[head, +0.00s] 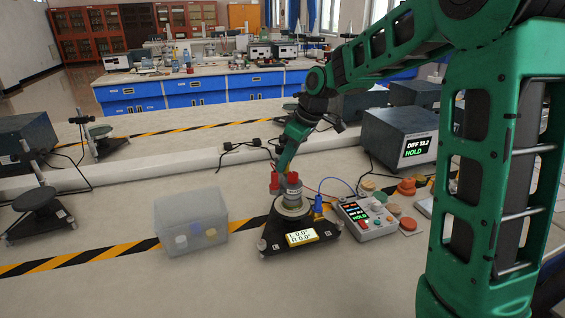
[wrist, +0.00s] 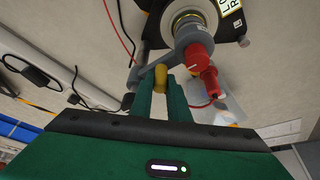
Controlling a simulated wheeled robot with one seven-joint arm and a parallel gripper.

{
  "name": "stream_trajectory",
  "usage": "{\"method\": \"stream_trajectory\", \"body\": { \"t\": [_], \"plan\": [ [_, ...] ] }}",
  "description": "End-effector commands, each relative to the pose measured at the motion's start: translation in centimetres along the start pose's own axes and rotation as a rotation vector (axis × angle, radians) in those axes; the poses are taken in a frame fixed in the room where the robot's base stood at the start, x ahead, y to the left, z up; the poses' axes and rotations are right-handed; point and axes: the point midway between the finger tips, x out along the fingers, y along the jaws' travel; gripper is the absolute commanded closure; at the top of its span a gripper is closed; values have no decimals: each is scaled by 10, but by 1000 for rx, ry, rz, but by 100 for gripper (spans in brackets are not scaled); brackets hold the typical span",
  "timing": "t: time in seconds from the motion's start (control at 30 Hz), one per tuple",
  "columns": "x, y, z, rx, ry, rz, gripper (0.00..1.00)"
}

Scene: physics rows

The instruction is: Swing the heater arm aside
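The heater device stands on a dark base (head: 300,238) on the bench in the head view. A grey cylinder (head: 293,192) and red parts (head: 274,182) rise from it. In the wrist view the heater arm (wrist: 190,38) is a grey link with red fittings (wrist: 198,62), beside a round plate. A yellow knob (wrist: 160,77) is at its near end. My gripper (wrist: 162,88) reaches it with green fingers close together on both sides of the knob, which fills the gap. In the head view my gripper (head: 283,168) comes down at the device; its fingertips are hard to make out.
A translucent bin (head: 191,220) with small pieces stands left of the device. A control box (head: 366,216) and several coloured discs (head: 407,187) are on the right, before a grey instrument (head: 400,138). Cables lie behind the device.

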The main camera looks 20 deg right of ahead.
Motion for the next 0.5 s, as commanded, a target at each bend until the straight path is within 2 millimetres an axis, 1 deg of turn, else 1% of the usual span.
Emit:
{"method": "stream_trajectory", "body": {
  "t": [0.03, 0.23, 0.5],
  "plan": [
    [1, -3, -3, -4, 3, -1, 100],
    [0, 0, -1, 9, 3, 5, 100],
    [0, -1, -3, 77, 3, 34, 100]
  ]
}}
